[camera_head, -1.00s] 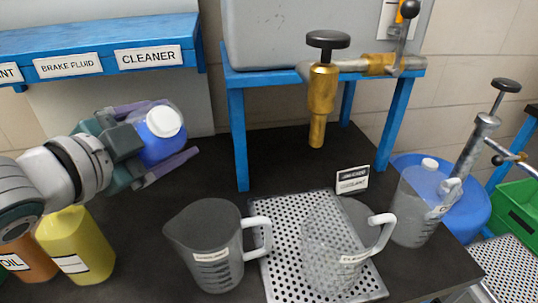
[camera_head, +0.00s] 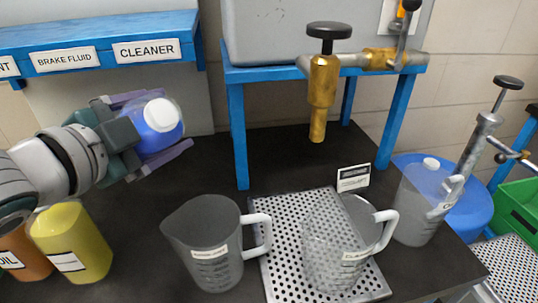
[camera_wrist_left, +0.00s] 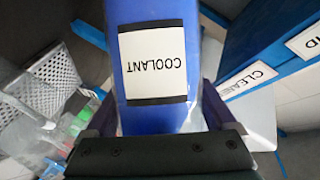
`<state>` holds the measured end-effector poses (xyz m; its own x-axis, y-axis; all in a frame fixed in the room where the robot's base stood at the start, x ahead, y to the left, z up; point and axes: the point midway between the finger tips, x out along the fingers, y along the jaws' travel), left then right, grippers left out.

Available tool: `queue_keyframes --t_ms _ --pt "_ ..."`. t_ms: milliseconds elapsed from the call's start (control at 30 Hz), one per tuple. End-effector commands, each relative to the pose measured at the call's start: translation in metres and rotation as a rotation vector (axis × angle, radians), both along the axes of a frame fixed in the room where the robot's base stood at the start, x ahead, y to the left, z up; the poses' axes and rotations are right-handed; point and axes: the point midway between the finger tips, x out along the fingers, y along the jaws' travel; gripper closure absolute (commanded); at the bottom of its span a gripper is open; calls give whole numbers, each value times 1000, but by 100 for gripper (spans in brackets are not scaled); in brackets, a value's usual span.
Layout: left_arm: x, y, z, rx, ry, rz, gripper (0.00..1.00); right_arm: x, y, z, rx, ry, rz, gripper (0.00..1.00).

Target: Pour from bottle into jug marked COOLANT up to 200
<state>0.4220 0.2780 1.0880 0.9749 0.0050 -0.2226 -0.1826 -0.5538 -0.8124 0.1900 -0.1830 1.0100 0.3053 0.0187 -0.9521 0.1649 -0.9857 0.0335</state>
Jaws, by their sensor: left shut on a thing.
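A blue bottle (camera_head: 158,142) with a white cap is held in my left gripper (camera_head: 168,122), at the left above the dark table. In the left wrist view the bottle (camera_wrist_left: 195,60) sits between the fingers, its COOLANT label upside down. A grey see-through jug (camera_head: 202,240) with a white handle stands on the table left of the drip tray. A second clear jug (camera_head: 330,250) stands on the perforated tray (camera_head: 275,215). A third jug (camera_head: 413,215) at the right seems to hold some liquid. The jug labels are too small to read surely. My right gripper is out of view.
Yellow (camera_head: 75,240) and orange (camera_head: 22,255) containers stand at the front left. A brass tap (camera_head: 322,95) hangs from a grey tank on a blue stand (camera_head: 240,135). A small sign (camera_head: 353,178) stands behind the tray. The table between the bottle and left jug is clear.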

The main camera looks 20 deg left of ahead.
Motion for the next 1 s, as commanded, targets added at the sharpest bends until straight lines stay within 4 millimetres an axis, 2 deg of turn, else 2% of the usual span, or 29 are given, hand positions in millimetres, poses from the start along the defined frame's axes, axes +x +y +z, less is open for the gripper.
queue_keyframes --t_ms 1000 --pt "2 3 11 109 -42 -1 100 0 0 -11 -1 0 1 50"
